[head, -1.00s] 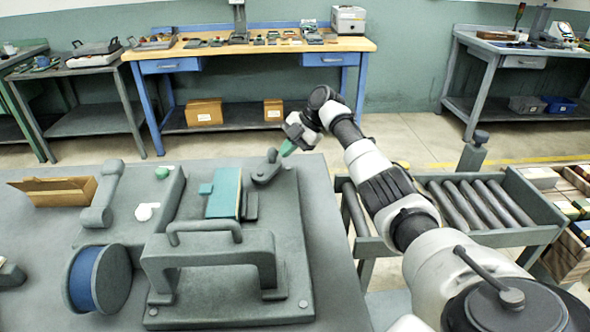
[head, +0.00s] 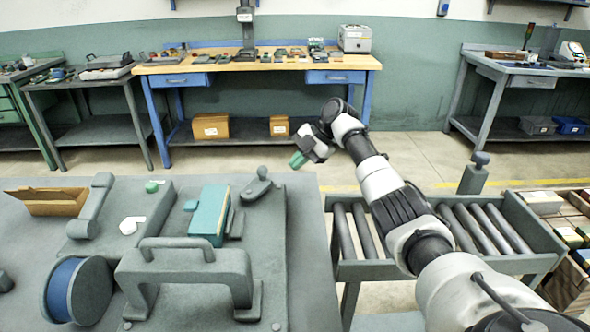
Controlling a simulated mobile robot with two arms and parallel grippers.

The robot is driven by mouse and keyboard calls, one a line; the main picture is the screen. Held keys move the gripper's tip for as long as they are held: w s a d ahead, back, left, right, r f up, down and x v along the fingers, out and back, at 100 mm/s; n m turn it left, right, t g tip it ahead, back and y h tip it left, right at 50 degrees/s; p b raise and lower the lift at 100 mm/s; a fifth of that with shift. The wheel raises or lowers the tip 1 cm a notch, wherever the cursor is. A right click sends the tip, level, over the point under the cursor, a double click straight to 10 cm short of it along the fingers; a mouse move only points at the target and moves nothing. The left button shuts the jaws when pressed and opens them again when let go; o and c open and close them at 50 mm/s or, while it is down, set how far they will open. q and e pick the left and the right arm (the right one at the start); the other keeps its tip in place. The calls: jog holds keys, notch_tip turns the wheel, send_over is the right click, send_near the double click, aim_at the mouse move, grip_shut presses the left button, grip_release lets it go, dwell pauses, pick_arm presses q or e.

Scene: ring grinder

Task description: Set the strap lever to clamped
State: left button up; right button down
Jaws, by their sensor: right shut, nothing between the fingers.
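A small grey lever with a round knob (head: 262,172) stands at the back right of the grey machine, and I take it to be the strap lever. It leans slightly right over its rounded base; no marking shows which position is clamped. My right gripper (head: 298,161) has green fingertips and is shut and empty. It is to the right of the knob, with a visible gap between them. A teal block (head: 208,214) stands left of the lever, beside a tan piece. My left gripper is not in view.
A grey bridge-shaped handle (head: 185,262) and a blue-faced drum (head: 75,290) are at the front of the machine. A long grey arm (head: 92,205) and an open brown box (head: 47,200) lie left. A roller conveyor (head: 470,232) stands right.

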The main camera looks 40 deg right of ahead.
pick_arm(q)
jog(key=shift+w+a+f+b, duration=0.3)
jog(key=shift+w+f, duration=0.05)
pick_arm(e)
jog(key=d+r, duration=0.4)
jog(key=r, duration=0.1)
jog(key=shift+s+r, duration=0.25)
jog(key=shift+s, duration=0.1)
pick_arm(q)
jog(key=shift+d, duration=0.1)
pick_arm(e)
jog(key=shift+d, duration=0.15)
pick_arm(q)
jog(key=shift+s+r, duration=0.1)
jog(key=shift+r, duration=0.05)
pick_arm(e)
jog(key=shift+r, duration=0.1)
